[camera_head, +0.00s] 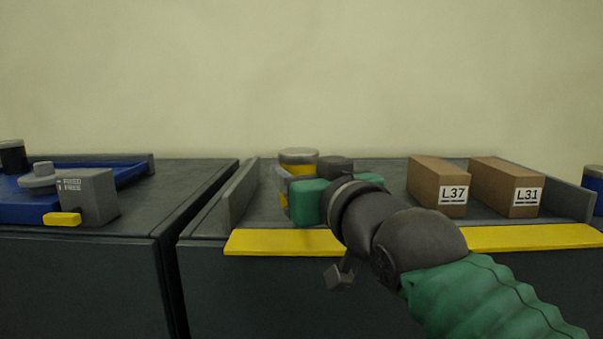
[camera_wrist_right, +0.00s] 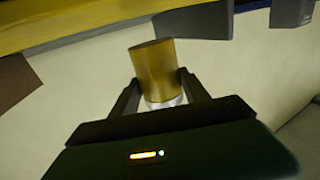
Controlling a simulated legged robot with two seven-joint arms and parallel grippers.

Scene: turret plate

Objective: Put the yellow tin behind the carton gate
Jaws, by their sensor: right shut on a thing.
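The yellow tin (camera_head: 297,169), with a grey lid, shows at the left part of the right-hand bench, beyond my right gripper (camera_head: 300,182), which partly hides it. In the right wrist view the tin (camera_wrist_right: 154,70) sits between the two dark fingers of my right gripper (camera_wrist_right: 158,82), which is shut on it. I cannot tell whether the tin touches the bench top. Two brown cartons, L37 (camera_head: 432,182) and L31 (camera_head: 500,184), stand to the right of the gripper with a narrow gap between them. The tin is left of both cartons. My left gripper is not in view.
Grey side rails (camera_head: 240,190) bound the bench, which has a yellow front strip (camera_head: 535,237). Bench top between gripper and L37 looks clear. At left, another bench carries a blue tray (camera_head: 125,176) and a grey block (camera_head: 90,196). A blue object (camera_head: 594,187) stands at far right.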

